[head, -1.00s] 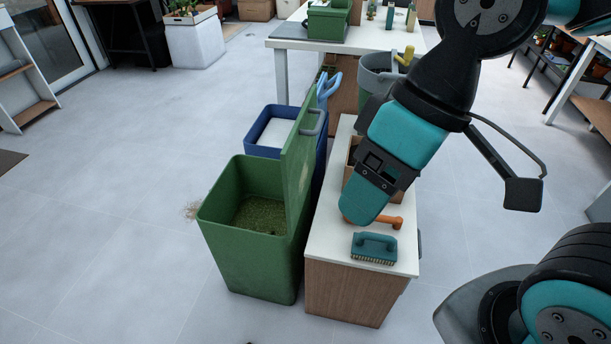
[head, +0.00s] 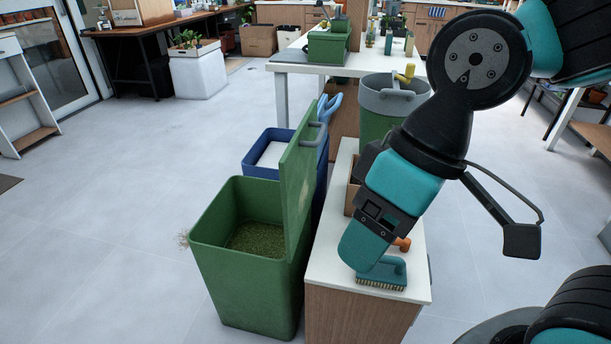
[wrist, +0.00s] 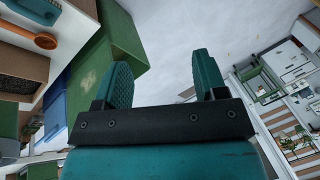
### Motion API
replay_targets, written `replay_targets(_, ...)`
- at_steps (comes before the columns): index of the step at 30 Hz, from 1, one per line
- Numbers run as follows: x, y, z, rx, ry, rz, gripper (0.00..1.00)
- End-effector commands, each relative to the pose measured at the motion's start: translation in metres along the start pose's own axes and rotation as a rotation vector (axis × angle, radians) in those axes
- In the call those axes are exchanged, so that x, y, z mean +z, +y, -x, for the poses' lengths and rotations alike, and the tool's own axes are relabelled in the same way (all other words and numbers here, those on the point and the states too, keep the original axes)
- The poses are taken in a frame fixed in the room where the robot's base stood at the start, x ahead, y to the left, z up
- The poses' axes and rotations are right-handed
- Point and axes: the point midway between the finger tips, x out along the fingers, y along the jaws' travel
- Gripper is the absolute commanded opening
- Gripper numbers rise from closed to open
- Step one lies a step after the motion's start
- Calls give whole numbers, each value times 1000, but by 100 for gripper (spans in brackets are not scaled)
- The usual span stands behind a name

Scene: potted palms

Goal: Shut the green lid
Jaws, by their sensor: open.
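The green lid (head: 299,185) stands upright and open along the right edge of the green bin (head: 240,275). It has a grey handle (head: 309,133) near its top and a pale patch on its face. The bin holds dried grass clippings (head: 256,239). The lid (wrist: 88,79) shows there behind the left finger, not visibly touched.
The white-topped cabinet (head: 325,238) stands close to the bin and carries a teal brush (head: 382,275) and an orange-handled tool (head: 403,244). A blue bin (head: 260,171) stands behind the green one. A grey-rimmed green bin (head: 378,124) stands further back. The floor to the left is clear.

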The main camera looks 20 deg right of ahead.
Motion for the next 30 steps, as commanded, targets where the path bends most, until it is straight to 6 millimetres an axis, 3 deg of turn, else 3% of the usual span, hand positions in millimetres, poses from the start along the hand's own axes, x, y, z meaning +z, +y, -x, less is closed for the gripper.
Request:
replay_targets(1,0,0,0,0,0,0,58)
replay_targets(5,-17,11,4,4,34,-58,29)
replay_targets(8,-53,43,13,19,121,-194,6)
replay_targets(9,-71,63,16,29,171,-265,0)
replay_targets(13,-119,144,26,75,347,-511,0)
replay_targets(15,-133,189,30,103,436,-626,0)
replay_targets(19,-142,256,34,151,565,-779,0)
replay_targets(21,-142,277,35,167,608,-826,0)
replay_targets(24,-142,293,33,180,638,-857,0)
replay_targets(30,-153,303,13,180,640,-858,0)
